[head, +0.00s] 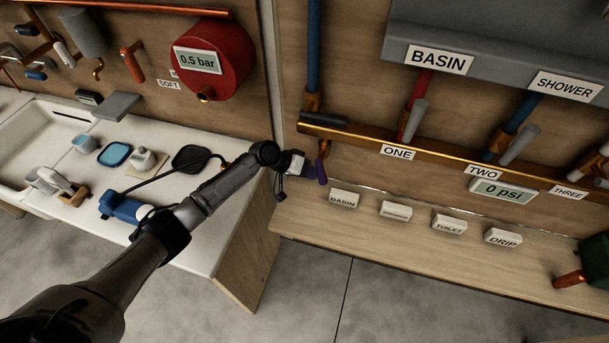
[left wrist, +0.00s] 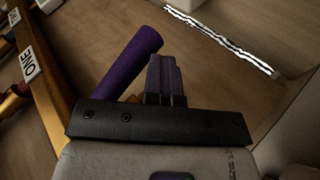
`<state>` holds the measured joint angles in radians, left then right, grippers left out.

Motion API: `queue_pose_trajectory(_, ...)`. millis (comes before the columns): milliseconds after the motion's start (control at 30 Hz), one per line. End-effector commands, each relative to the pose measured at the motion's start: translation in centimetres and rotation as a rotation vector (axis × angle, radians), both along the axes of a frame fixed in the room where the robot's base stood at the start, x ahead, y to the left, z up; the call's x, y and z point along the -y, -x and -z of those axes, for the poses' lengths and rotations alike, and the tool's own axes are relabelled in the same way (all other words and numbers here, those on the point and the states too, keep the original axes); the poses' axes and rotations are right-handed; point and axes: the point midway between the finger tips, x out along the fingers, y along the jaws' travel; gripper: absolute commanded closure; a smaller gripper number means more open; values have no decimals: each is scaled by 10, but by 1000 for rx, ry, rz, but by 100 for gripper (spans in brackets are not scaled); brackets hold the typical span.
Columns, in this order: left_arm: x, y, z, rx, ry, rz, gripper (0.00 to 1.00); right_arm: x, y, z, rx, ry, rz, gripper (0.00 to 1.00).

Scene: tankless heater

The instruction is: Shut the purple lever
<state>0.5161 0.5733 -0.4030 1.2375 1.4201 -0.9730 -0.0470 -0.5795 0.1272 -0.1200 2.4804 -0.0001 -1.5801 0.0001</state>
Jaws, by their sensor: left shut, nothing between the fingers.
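The purple lever (head: 321,172) hangs below a small copper fitting (head: 323,149) at the left end of the copper manifold pipe (head: 440,156), and its lower end points down. In the left wrist view, the purple lever (left wrist: 128,65) is a slanted cylinder just left of my fingers. My left gripper (head: 309,168) is just left of the lever in the head view. Its fingers (left wrist: 165,72) are shut with nothing between them. They are very close beside the lever; I cannot tell whether they touch it. The lever's lower part is partly hidden behind the gripper body. My right gripper is not in view.
The manifold carries labels ONE (head: 397,153), TWO (head: 482,172) and THREE, with grey-handled levers above. Small labelled blocks such as BASIN (head: 342,199) stand on the wooden shelf (head: 390,237). A white counter (head: 190,225) with several items lies left, under my left arm.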

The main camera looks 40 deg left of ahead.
Motion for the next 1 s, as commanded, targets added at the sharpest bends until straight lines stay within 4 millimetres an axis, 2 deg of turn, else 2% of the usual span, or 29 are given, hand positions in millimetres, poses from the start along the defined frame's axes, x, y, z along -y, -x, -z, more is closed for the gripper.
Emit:
queue_pose_trajectory(33, 4, -1, 7, 11, 34, 0, 100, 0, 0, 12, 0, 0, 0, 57)
queue_pose_trajectory(100, 6, -2, 7, 25, 74, 1, 100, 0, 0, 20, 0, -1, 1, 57)
queue_pose_trajectory(400, 12, -4, 5, 64, 193, 1, 100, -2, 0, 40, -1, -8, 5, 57)
queue_pose_trajectory(1000, 14, -4, 2, 73, 225, 1, 100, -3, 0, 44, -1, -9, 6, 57)
